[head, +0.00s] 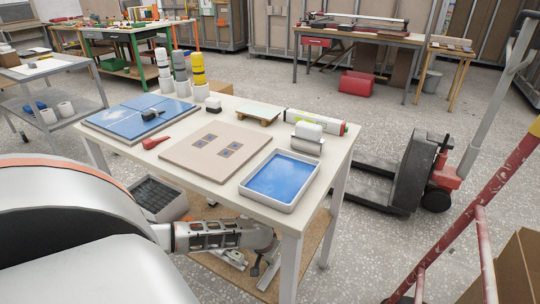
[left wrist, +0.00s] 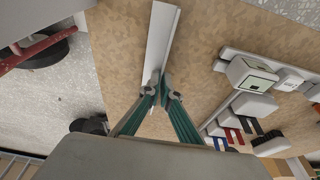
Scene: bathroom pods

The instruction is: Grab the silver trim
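The silver trim (left wrist: 161,40) is a long, narrow pale strip over the tan lower shelf board in the left wrist view. My left gripper (left wrist: 160,88) has its green fingers drawn together at the near part of the trim, with a thin part of it between the tips. Whether the trim is lifted off the board I cannot tell. In the head view my left gripper (head: 258,268) reaches under the white table, low over the lower shelf, and the table hides part of this area. My right gripper is not in view.
Pale blocks and tools (left wrist: 250,105) lie on the right of the shelf board. The white table (head: 208,187) above carries a tan board, blue-filled tray and bottles. A grey crate (head: 160,199) is beside my left arm. A pallet truck (head: 415,165) stands at right.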

